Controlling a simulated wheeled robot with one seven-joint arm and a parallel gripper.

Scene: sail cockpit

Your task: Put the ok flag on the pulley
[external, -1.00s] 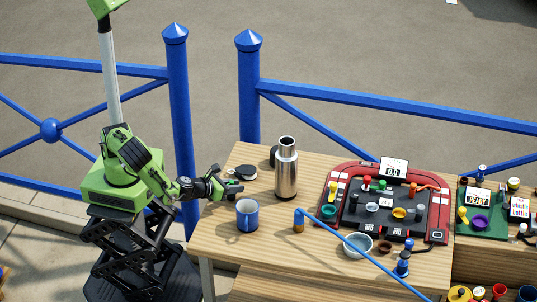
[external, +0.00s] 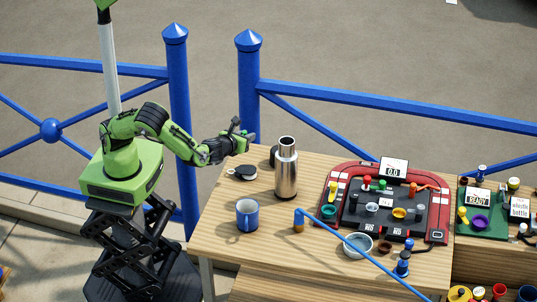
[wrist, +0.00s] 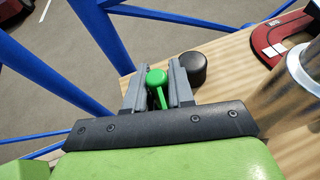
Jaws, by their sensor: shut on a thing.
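My gripper (external: 241,137) is raised above the back left edge of the table in the external view. In the wrist view its grey fingers (wrist: 156,80) are shut on a small green piece (wrist: 157,79) with a round head and a thin stem, which looks like the ok flag. I cannot read any mark on it. The red-rimmed board (external: 325,205) lies on the table to the right, with several small coloured pieces on it. I cannot tell which of them is the pulley.
A steel flask (external: 286,168) stands between my gripper and the board. A black cylinder (wrist: 194,68) stands just beyond the fingers. A blue mug (external: 247,215) and a black-topped disc (external: 243,172) are on the left of the table. Blue railings (external: 180,120) run behind.

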